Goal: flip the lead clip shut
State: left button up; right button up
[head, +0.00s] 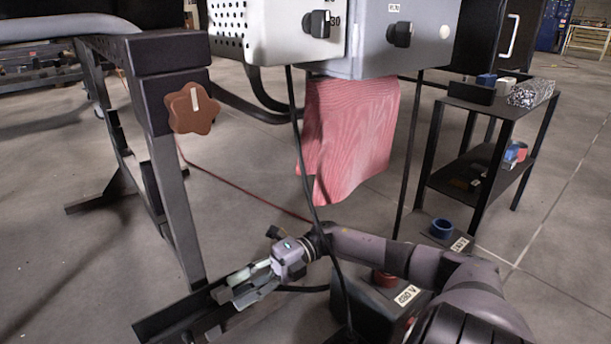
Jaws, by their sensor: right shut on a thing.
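My right gripper (240,284) is low at the left of centre in the head view, its arm coming in from the right. Its pale fingers point left and down at a dark angled rail (172,318) near the floor. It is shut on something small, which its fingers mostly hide. I cannot make out the lead clip clearly, nor tell whether it is open or shut. A black lead (298,150) hangs from the grey box and passes in front of my right arm. My left gripper is not in view.
A dark frame leg (176,210) with a brown star knob (193,108) stands at left. The grey box (372,38) has a red curtain (350,125) below it. A black cart (500,110) stands at right. A dark labelled box (372,305) is below my right arm.

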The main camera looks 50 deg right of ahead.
jog(key=b+v, duration=0.3)
jog(key=v, duration=1.3)
jog(key=shift+d, duration=0.15)
dwell(1.2)
jog(key=shift+s, duration=0.1)
